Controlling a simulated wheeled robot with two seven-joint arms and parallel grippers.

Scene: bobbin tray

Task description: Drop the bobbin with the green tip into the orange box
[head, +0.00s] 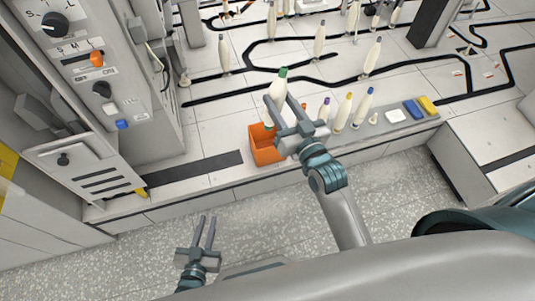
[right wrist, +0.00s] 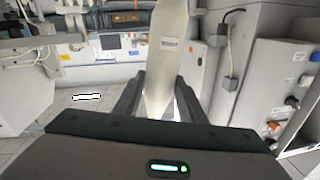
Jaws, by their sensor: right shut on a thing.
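The bobbin with the green tip (head: 279,84) is white and stands nearly upright between the fingers of my right gripper (head: 279,101). My right gripper is shut on it. Its pale body (right wrist: 167,50) also fills the gap between the fingers (right wrist: 159,100) in the right wrist view; its tip is out of that frame. The orange box (head: 263,153) sits on the ledge below and slightly left of the held bobbin in the head view. My right gripper covers part of the box. My left gripper (head: 208,219) is empty, low over the floor, its fingers apart.
To the right of the box stand bobbins with purple (head: 324,109), yellow (head: 343,113) and blue (head: 362,109) tips. Beyond them lie a white block (head: 396,115), a blue block (head: 413,109) and a yellow block (head: 429,105). A grey control cabinet (head: 85,100) rises at the left.

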